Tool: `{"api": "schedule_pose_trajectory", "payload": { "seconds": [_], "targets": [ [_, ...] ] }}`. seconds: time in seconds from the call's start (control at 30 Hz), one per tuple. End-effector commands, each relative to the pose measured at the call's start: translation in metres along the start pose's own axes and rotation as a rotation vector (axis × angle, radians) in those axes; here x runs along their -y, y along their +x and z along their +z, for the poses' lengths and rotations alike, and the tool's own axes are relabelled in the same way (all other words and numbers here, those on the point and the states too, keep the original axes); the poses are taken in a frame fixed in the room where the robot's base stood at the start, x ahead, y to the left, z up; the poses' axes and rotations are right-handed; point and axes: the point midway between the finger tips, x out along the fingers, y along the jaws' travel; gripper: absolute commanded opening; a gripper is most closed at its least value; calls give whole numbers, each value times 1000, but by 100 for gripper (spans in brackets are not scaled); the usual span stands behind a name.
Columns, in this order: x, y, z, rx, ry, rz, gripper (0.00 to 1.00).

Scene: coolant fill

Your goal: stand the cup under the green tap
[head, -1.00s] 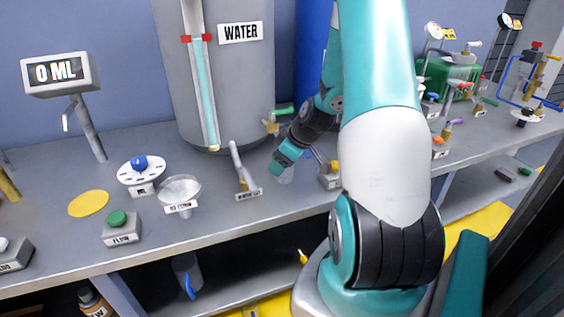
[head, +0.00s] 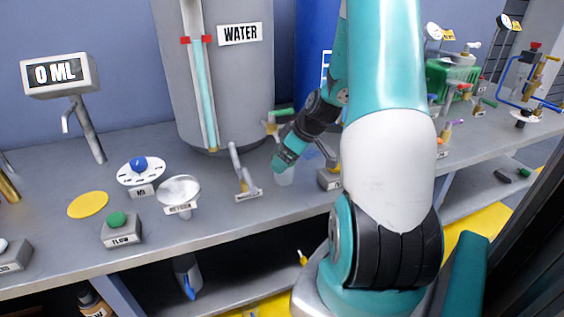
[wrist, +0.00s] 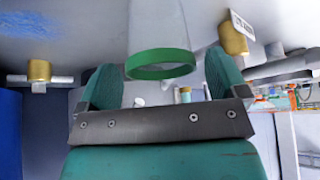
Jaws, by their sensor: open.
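The clear cup (head: 285,177) stands on the bench in front of the tanks, just below my gripper (head: 283,162). The wrist view shows the cup as a clear wall with a green band (wrist: 160,63). The band lies between the two teal fingertips, with gaps on both sides. My gripper (wrist: 163,72) is open and not closed on the cup. The green tap (head: 282,113) has a green handle and sticks out behind the cup, above it in the picture. Whether the cup is exactly under its spout cannot be told.
The grey WATER tank (head: 225,85) stands behind, left of a blue tank (head: 312,50). A small metal spout stand (head: 241,178) and a round metering funnel (head: 178,190) are to the left. The bench front left of the stand is partly clear around a yellow disc (head: 88,204).

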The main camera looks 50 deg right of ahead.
Motion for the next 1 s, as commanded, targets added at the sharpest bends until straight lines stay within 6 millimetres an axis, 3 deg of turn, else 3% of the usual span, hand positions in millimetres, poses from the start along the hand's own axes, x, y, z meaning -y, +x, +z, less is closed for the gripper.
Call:
{"api": "schedule_pose_trajectory", "payload": {
  "seconds": [0.1, 0.33, 0.5, 0.73, 0.87, 0.97, 1.0],
  "targets": [
    [-1, -30, 0, -3, 0, 6, 92],
    [-1, -74, 0, -2, 0, 4, 92],
    [0, -89, 0, -1, 0, 0, 92],
    [9, -90, -8, 2, -8, -16, 92],
    [55, -85, -45, 20, -46, -86, 92],
    [120, -84, -79, 55, -88, -171, 92],
    [150, -85, -88, 76, -105, -206, 92]
  ]
}}
